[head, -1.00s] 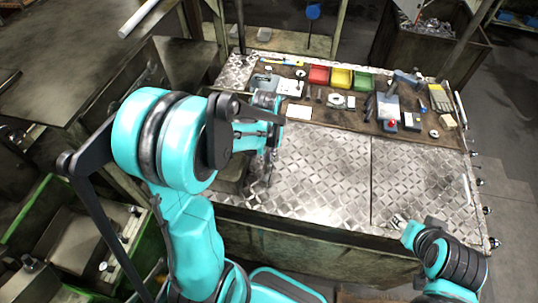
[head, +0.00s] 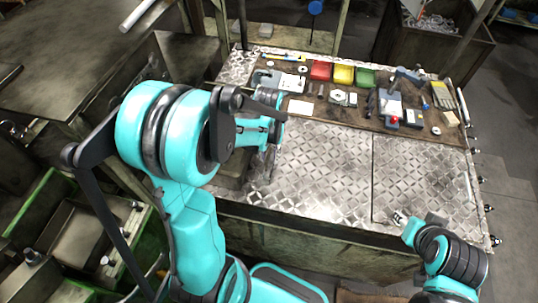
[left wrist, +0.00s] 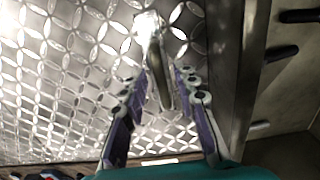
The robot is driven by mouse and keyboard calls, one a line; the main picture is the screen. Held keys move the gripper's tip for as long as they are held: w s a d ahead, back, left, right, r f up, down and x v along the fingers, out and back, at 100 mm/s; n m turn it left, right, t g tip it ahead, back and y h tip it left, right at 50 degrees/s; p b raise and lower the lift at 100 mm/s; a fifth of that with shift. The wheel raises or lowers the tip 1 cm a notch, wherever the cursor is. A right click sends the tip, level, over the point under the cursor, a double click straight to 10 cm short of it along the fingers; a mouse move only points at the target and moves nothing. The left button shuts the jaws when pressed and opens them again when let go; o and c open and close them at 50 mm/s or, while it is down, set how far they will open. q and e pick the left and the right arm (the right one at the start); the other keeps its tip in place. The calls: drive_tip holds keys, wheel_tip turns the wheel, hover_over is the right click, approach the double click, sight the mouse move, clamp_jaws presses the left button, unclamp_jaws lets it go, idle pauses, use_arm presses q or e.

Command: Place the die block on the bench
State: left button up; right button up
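In the left wrist view, a narrow block-like piece, probably the die block (left wrist: 160,82), lies between the fingers of my left gripper (left wrist: 159,74). Its far end is bright and its near part is dark olive. The fingers are spread, and a gap shows on each side of it. It appears to be at the bench plate, but I cannot tell whether it touches. In the head view my left gripper (head: 268,162) is low over the left part of the bench (head: 325,165), and the block is not clear. My right gripper (head: 399,218) is small at the front right edge; its fingers are unclear.
Red (head: 320,70), yellow (head: 343,75) and green (head: 364,78) bins stand at the back of the bench, with tools and small parts around them. A device with a red button (head: 394,118) stands back right. The patterned plate in the middle and right is clear.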

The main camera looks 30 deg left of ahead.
use_arm(q)
wheel_tip(320, 180, up, 12)
drive_tip(key=p, duration=0.2)
drive_tip(key=s+d+r+m+t, duration=0.3)
drive_tip(key=s+d+t, duration=0.4)
drive_tip(key=s, duration=0.2)
drive_tip(key=shift+r, duration=0.4)
use_arm(e)
wheel_tip(320, 180, up, 2)
drive_tip(key=shift+r, duration=0.2)
use_arm(q)
drive_tip(key=shift+d, duration=0.1)
wheel_tip(320, 180, down, 15)
drive_tip(key=b, duration=1.4)
drive_tip(key=shift+r+b, duration=0.1)
drive_tip(key=shift+b, duration=0.2)
drive_tip(key=shift+r, duration=0.1)
use_arm(e)
wheel_tip(320, 180, down, 15)
drive_tip(key=shift+r, duration=0.2)
drive_tip(key=shift+c, duration=0.7)
drive_tip(key=shift+d, duration=0.1)
